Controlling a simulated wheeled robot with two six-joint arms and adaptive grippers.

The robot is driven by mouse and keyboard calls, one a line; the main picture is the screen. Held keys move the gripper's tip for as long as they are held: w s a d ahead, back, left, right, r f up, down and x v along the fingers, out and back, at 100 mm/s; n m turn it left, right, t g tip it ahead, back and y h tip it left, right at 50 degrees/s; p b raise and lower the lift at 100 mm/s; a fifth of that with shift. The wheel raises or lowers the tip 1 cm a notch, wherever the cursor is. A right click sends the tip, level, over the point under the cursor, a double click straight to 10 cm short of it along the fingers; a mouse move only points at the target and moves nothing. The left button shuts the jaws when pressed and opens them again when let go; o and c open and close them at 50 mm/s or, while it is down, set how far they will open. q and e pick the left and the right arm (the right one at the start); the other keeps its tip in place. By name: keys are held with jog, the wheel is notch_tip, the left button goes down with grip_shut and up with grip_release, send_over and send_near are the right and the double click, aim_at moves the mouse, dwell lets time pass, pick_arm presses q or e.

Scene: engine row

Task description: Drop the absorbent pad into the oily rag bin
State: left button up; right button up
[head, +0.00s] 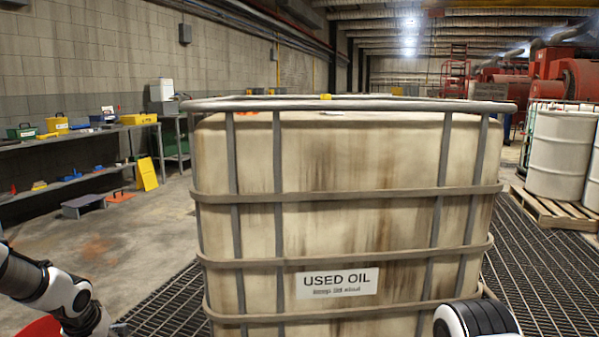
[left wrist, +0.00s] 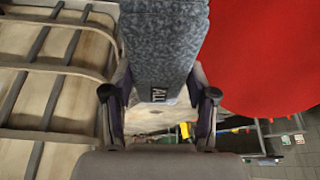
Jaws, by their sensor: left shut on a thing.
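The grey speckled absorbent pad (left wrist: 163,45) fills the upper middle of the left wrist view, with a small dark label on its near end. My left gripper (left wrist: 158,93) is shut on it, one finger on each side. A smooth red rounded surface (left wrist: 265,60) lies right beside the pad in that view. A bit of red also shows at the lower left of the head view (head: 38,328). It may be the oily rag bin, but no label or opening shows. My right gripper is not in view.
A large caged tank (head: 330,220) marked USED OIL stands directly ahead. Shelves (head: 85,138) with toolboxes run along the left wall. White drums (head: 560,150) stand on a pallet (head: 550,212) at right. Open concrete floor (head: 140,235) lies between shelves and tank.

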pick_arm(q)
notch_tip(320, 180, down, 28)
jog(key=s+a+m+b, duration=0.1)
jog(key=b, duration=2.1)
jog(key=shift+r, duration=0.2)
jog(key=shift+s+a, duration=0.1)
jog(key=o, duration=1.2)
jog(key=v, duration=1.2)
jog(key=shift+a, duration=0.2)
